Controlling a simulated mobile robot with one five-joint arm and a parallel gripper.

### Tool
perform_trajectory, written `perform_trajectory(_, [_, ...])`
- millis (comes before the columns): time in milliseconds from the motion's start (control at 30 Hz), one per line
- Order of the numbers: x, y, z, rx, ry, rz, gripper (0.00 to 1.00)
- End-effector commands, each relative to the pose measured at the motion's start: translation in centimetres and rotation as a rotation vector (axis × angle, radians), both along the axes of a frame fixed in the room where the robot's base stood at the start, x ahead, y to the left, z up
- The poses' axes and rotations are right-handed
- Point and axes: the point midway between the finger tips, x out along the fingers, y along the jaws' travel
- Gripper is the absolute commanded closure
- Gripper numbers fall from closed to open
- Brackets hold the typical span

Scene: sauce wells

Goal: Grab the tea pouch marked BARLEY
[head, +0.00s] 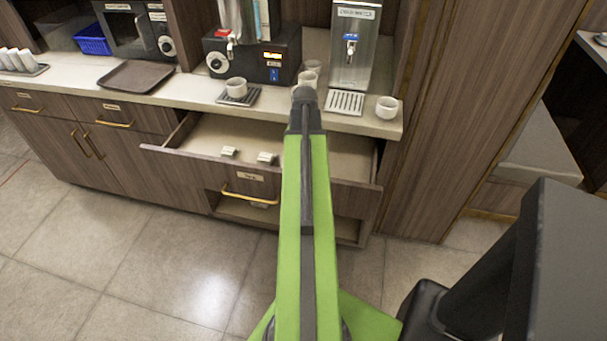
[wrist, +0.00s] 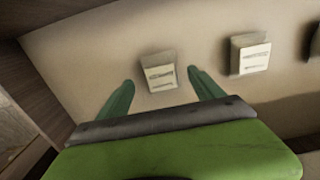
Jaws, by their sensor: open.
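In the wrist view my gripper (wrist: 161,77) is open, with its two green fingers spread and nothing held. A small pale pouch (wrist: 160,62) with a printed label lies between and just beyond the fingertips. A second pouch (wrist: 249,54) lies to its right, and a third (wrist: 315,46) is cut off by the right edge. The head view shows two labelled pouches, a left one (head: 229,151) and a right one (head: 266,157), in the open drawer (head: 205,170). The print is too blurred to tell which is BARLEY. My arm hides the gripper and part of the drawer there.
The counter (head: 190,91) above the drawer holds a brown tray (head: 135,75), a black dispenser (head: 262,56), a steel water dispenser (head: 353,48) and several white cups, one (head: 387,107) near the right edge. The drawer front and side walls stand around the pouches.

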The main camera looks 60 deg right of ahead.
Motion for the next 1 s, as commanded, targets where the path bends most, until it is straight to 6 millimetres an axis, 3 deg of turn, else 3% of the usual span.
perform_trajectory(33, [0.0, 0.1, -1.9, 0.000, 0.000, 0.000, 0.24])
perform_trajectory(100, [0.0, 0.1, -2.8, 0.000, 0.000, 0.000, 0.24])
perform_trajectory(367, [0.0, 0.1, -2.6, 0.000, 0.000, 0.000, 0.24])
perform_trajectory(867, [0.1, 0.1, -2.6, 0.000, 0.000, 0.000, 0.89])
perform_trajectory(1000, [0.1, 0.1, -2.6, 0.000, 0.000, 0.000, 0.90])
